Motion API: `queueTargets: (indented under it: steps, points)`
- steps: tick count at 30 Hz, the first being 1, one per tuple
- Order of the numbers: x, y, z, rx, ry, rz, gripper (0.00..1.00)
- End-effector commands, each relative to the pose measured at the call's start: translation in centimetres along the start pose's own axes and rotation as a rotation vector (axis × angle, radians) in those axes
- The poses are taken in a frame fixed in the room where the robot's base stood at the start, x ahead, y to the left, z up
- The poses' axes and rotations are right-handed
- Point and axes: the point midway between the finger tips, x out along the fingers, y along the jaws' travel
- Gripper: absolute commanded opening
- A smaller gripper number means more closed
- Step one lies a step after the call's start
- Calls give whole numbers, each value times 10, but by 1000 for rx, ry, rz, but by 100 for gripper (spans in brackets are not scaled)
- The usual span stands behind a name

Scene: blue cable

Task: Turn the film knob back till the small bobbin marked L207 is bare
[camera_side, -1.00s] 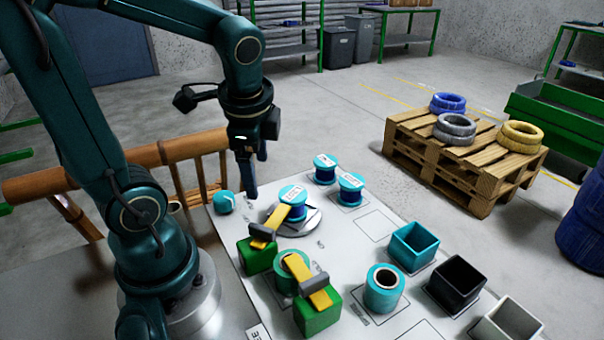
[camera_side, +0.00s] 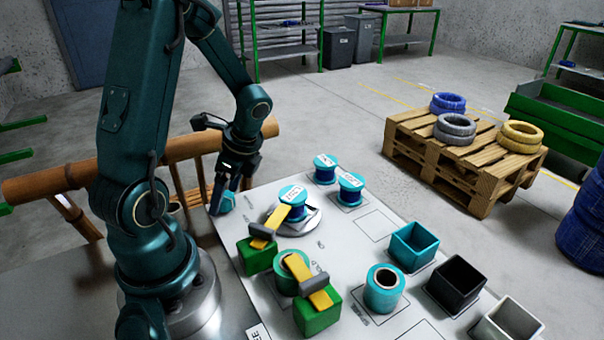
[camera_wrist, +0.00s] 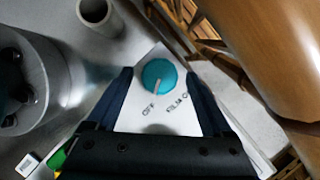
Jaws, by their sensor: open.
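The film knob (camera_wrist: 159,76) is a round teal knob in the wrist view. Its pale pointer line points roughly toward the OFF mark; a FILM mark sits to the right. My gripper (camera_wrist: 159,74) is open, one dark finger on each side of the knob; contact cannot be told. In the side view my gripper (camera_side: 224,195) is low over the panel's left corner and mostly hides the knob. A teal-flanged small bobbin (camera_side: 292,203) with a white label sits on a silver disc, dark blue winding showing between its flanges. Its label is too small to read surely.
Two similar labelled bobbins (camera_side: 325,172) (camera_side: 350,187) stand behind. Yellow arms with grey clamps on green blocks (camera_side: 258,254) (camera_side: 317,312) stand in front. A teal spool (camera_side: 384,287) and open bins (camera_side: 413,243) are to the right. A bamboo rail (camera_side: 60,180) runs close behind my gripper.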

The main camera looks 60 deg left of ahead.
Motion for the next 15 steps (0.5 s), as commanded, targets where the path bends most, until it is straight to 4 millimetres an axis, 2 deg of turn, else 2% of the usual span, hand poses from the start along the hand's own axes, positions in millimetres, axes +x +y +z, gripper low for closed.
queueTargets:
  steps: [8, 9, 11, 15]
  points:
    - [2, 0, 0, -1, 2, -1, 85]
    - [2, 0, 0, -1, 2, -1, 77]
    - [2, 0, 0, -1, 2, -1, 54]
    - [2, 0, 0, -1, 2, -2, 1]
